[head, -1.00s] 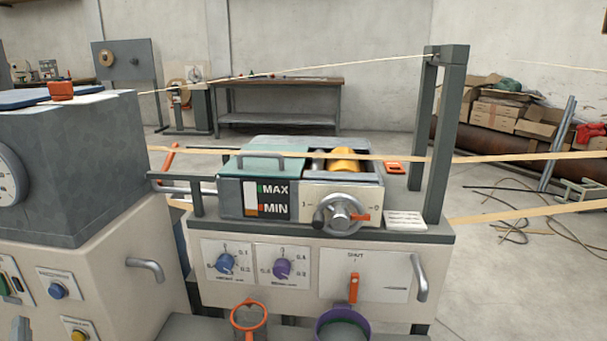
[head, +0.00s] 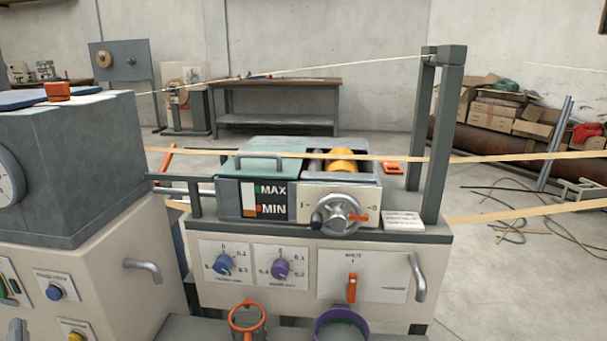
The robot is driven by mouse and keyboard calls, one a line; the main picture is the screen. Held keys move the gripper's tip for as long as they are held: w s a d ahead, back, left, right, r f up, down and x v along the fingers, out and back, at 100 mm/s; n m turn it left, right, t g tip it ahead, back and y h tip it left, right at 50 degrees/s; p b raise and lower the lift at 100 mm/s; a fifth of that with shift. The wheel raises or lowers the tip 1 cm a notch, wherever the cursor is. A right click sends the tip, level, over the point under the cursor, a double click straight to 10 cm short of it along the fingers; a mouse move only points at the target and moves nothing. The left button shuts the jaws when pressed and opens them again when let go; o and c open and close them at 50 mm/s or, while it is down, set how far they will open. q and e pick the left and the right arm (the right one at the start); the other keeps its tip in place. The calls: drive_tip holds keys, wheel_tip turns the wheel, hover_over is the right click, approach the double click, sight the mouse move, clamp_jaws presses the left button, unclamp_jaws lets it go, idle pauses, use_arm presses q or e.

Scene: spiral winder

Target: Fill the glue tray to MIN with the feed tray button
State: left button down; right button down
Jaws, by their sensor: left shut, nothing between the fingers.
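The glue tray (head: 228,196) sits on the middle machine, with a teal lid (head: 268,164) and a yellow roller (head: 342,160). Its level window (head: 249,192) is mostly pale, with an amber band at the bottom close to the red MIN mark. The green MAX mark is above. On the left cabinet are a blue button (head: 54,292) and a yellow button (head: 76,337); their labels are too blurred to read. My right gripper is out of view.
A curved handle (head: 143,268) juts from the left cabinet. An orange-rimmed pot (head: 247,318) and a purple-rimmed pot (head: 341,326) stand below.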

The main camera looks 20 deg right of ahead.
sight(54, 294)
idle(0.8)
use_arm(q)
drive_tip(key=s, duration=0.1)
drive_tip(key=s+a, duration=0.1)
drive_tip(key=s, duration=0.1)
drive_tip(key=shift+s+a, duration=0.25)
drive_tip(key=shift+s, duration=0.05)
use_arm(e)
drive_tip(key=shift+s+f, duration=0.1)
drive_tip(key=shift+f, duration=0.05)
